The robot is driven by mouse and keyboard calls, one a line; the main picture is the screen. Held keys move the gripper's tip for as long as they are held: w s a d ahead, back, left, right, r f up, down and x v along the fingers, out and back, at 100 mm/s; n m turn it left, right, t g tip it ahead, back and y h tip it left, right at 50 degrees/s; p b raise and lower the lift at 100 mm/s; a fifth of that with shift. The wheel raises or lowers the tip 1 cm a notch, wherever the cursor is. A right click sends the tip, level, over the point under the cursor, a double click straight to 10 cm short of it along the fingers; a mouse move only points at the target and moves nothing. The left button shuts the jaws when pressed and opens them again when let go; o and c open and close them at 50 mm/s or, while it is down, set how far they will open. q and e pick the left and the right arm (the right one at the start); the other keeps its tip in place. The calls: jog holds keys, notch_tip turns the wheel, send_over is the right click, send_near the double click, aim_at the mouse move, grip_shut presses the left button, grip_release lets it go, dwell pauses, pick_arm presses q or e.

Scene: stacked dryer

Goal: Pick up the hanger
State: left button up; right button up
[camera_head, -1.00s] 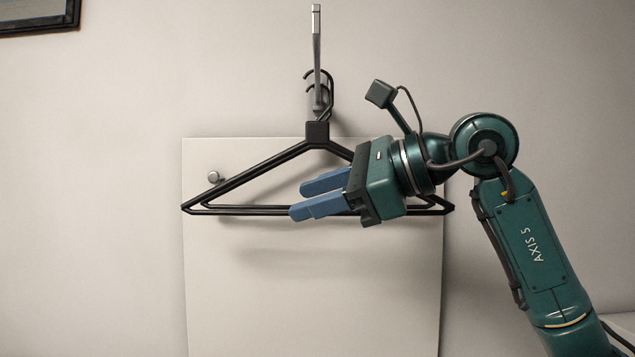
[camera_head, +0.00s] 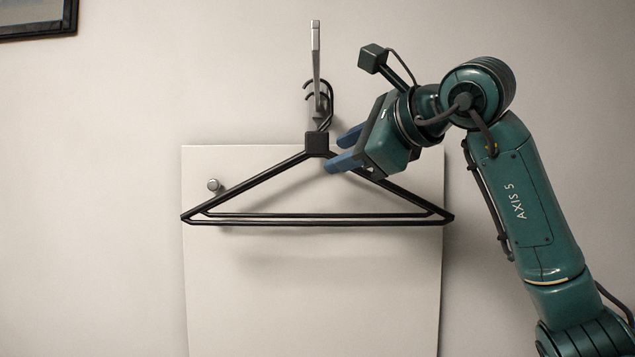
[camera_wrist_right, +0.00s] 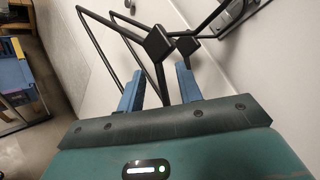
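A black hanger (camera_head: 316,144) hangs from a metal wall hook (camera_head: 316,62) in front of a pale panel. Two hook curves show at the top, and the wrist view shows two black necks, so a second hanger (camera_wrist_right: 187,46) seems to hang close by the nearer hanger (camera_wrist_right: 160,42). My right gripper (camera_head: 335,152) is just right of the hanger's neck, over its right shoulder. Its blue fingers are apart. In the wrist view, a black hanger bar shows between the open fingers (camera_wrist_right: 160,66); I cannot tell whether they touch it. My left gripper is not in view.
The pale panel (camera_head: 310,300) stands behind the hanger, with a small round knob (camera_head: 213,185) at its upper left. A framed picture (camera_head: 38,18) is at the top left. The wall left of the hanger is clear.

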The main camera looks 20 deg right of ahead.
jog(key=p+x, duration=0.1)
jog(key=x, duration=0.3)
jog(key=shift+w+a+f+p, duration=0.1)
jog(key=shift+w+f+p, duration=0.05)
jog(key=shift+w+p, duration=0.15)
grip_shut()
